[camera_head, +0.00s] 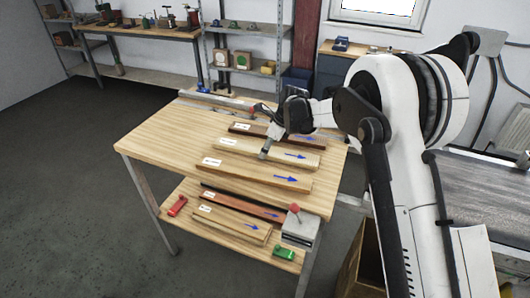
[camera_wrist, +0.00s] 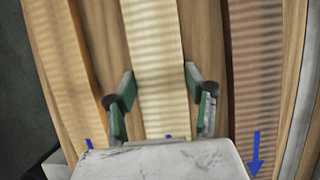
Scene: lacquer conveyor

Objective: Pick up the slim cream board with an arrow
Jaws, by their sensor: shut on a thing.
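The slim cream board (camera_head: 240,148) lies across the upper tabletop, with a white label at its left end and a blue arrow towards its right end. It runs up the middle of the wrist view (camera_wrist: 155,50), where its arrow is mostly hidden by my gripper body. My gripper (camera_head: 265,153) points down at the board's middle. In the wrist view its green-sided fingers (camera_wrist: 160,92) stand one on each long edge, shut on the cream board. I cannot tell whether the board is clear of the table.
A dark brown board (camera_head: 247,130) lies just behind, and a wider tan board (camera_head: 240,172) lies in front. More boards (camera_head: 235,222), a red tool (camera_head: 177,206) and a green item (camera_head: 284,253) are on the lower shelf. A conveyor (camera_head: 490,193) stands at right.

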